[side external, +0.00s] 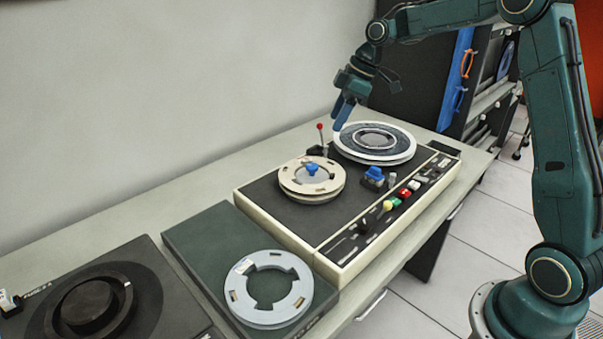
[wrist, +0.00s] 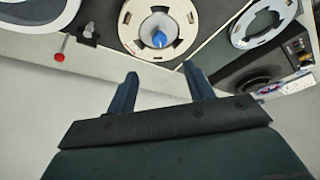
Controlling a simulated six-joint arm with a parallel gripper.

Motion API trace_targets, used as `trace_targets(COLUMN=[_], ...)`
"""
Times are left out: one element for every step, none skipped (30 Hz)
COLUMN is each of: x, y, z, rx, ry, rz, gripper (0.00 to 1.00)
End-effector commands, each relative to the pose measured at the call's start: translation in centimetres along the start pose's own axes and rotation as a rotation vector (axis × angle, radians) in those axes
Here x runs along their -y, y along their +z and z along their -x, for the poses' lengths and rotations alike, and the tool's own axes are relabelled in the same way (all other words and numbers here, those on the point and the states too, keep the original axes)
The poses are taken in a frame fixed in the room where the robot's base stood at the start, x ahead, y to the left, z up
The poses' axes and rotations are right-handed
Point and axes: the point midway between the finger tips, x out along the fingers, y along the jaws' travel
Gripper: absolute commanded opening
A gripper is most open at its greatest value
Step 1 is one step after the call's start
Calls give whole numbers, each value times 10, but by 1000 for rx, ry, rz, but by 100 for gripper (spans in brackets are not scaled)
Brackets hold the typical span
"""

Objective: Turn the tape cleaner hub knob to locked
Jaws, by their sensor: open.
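The tape cleaner (side external: 290,218) is a cream-sided machine with a dark top on the bench. Its blue hub knob (side external: 312,168) stands at the centre of a cream reel (side external: 328,187). In the wrist view the knob (wrist: 159,39) has a pointed end aimed toward the bottom of the picture, and the cream reel (wrist: 184,14) surrounds it. My gripper (side external: 338,128) is above the back of the machine, apart from the knob. In the wrist view my gripper (wrist: 160,80) has its two fingers spread with nothing between them. I cannot read any lock marking by the knob.
A red-tipped lever (side external: 320,127) stands upright between the cream reel and a larger white-rimmed reel (side external: 402,158). A grey ring (side external: 236,290) rests on a dark green box (side external: 208,232) at left.

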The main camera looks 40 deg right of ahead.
Motion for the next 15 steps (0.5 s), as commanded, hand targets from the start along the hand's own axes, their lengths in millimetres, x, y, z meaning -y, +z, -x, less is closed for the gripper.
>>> trace_targets(x=[-1, -1, -1, -1, -1, -1, -1, 0, 0, 0, 0, 0, 0, 0, 0], y=[0, 0, 0, 0, 0, 0, 0, 0, 0, 0, 0, 0, 0, 0, 0], z=[-1, -1, -1, -1, -1, -2, -2, -3, -4, -6, -7, -10, -12, -15, -19], rx=[0, 0, 0, 0, 0, 0, 0, 0, 0, 0, 0, 0, 0, 0, 0], ry=[-1, -1, -1, -1, -1, -1, -1, -2, -2, -3, -3, -3, -3, -3, -3], rz=[1, 2, 2, 2, 2, 1, 1, 1, 1, 1, 1, 1, 0, -1, -1], gripper=[52, 52, 52, 52, 52, 52, 52, 52, 52, 52, 52, 52, 52, 52, 52])
